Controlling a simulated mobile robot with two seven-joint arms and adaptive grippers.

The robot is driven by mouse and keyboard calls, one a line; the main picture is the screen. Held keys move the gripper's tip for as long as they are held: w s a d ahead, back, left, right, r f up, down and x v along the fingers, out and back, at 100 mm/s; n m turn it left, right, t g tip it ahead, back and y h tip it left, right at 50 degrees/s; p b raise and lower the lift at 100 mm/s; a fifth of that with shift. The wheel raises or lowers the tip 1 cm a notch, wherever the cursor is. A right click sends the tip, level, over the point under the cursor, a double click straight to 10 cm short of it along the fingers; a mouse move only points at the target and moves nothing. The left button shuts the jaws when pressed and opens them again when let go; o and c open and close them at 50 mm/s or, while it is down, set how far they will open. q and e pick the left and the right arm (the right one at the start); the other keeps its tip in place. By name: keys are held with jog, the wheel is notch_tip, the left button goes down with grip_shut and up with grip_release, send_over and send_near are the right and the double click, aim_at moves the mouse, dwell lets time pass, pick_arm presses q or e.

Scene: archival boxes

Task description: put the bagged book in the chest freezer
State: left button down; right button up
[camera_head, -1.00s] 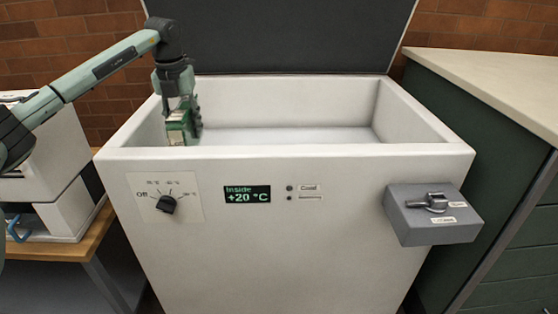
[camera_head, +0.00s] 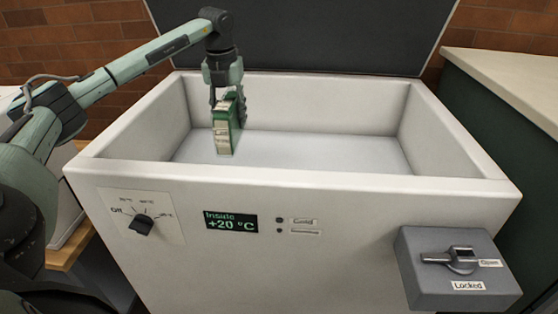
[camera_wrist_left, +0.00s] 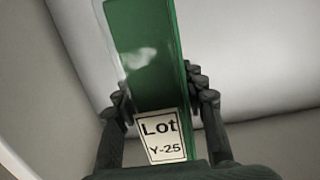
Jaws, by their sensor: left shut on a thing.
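The bagged book (camera_head: 226,130) is green with a pale page edge and stands upright inside the open chest freezer (camera_head: 300,182). My left gripper (camera_head: 228,98) comes from above and is shut on the book's upper part. The left wrist view shows the fingers (camera_wrist_left: 165,108) on both sides of the green book (camera_wrist_left: 150,55), with a "Lot Y-25" label near the palm. The book's lower end is near the freezer floor; I cannot tell whether it touches. My right gripper is not in view.
The freezer's dark lid (camera_head: 300,35) stands open at the back. Its display (camera_head: 231,222) reads +20 °C and the dial (camera_head: 142,226) points near Off. A grey latch box (camera_head: 460,270) sticks out at front right. The freezer floor right of the book is clear. A counter (camera_head: 505,75) stands right.

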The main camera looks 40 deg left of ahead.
pick_arm(q)
jog(key=shift+w+d+f, duration=0.35)
jog(key=shift+d+f, duration=1.2)
jog(key=shift+f, duration=0.05)
jog(key=shift+w+d+f, duration=0.35)
jog(key=shift+d+f, duration=1.2)
jog(key=shift+f, duration=0.05)
jog(key=shift+w+d+f, duration=0.35)
jog(key=shift+d+f, duration=1.2)
jog(key=shift+f, duration=0.05)
jog(key=shift+f, duration=0.1)
jog(key=c, duration=0.9)
grip_release()
notch_tip(320, 180, up, 12)
jog(key=s, duration=0.1)
jog(key=shift+s+d, duration=0.15)
jog(key=shift+d, duration=0.25)
